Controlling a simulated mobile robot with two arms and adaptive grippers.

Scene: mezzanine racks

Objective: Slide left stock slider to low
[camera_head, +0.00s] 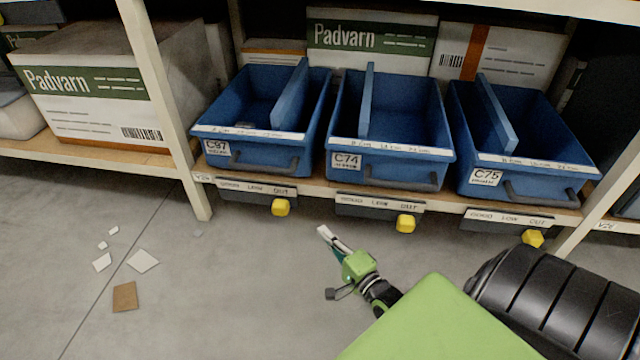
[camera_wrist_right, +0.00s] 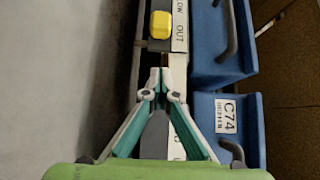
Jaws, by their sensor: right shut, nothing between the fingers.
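The left stock slider is a yellow knob (camera_head: 280,207) under a strip marked GOOD, LOW, OUT (camera_head: 254,189), below the blue bin C97 (camera_head: 255,117). The knob sits by the OUT end. In the right wrist view the knob (camera_wrist_right: 160,24) is near the top, beside OUT. My right gripper (camera_head: 325,232) is shut and empty, in front of the shelf, to the right of and lower than the knob. In the right wrist view its fingertips (camera_wrist_right: 161,84) are together below the knob, with a gap between. My left gripper is not in view.
Similar yellow knobs sit under bin C74 (camera_head: 405,223) and bin C75 (camera_head: 532,238). A cream post (camera_head: 165,100) stands left of bin C97. Bin handles stick out above the strips. Paper scraps (camera_head: 142,261) and a brown piece (camera_head: 125,297) lie on the otherwise clear floor.

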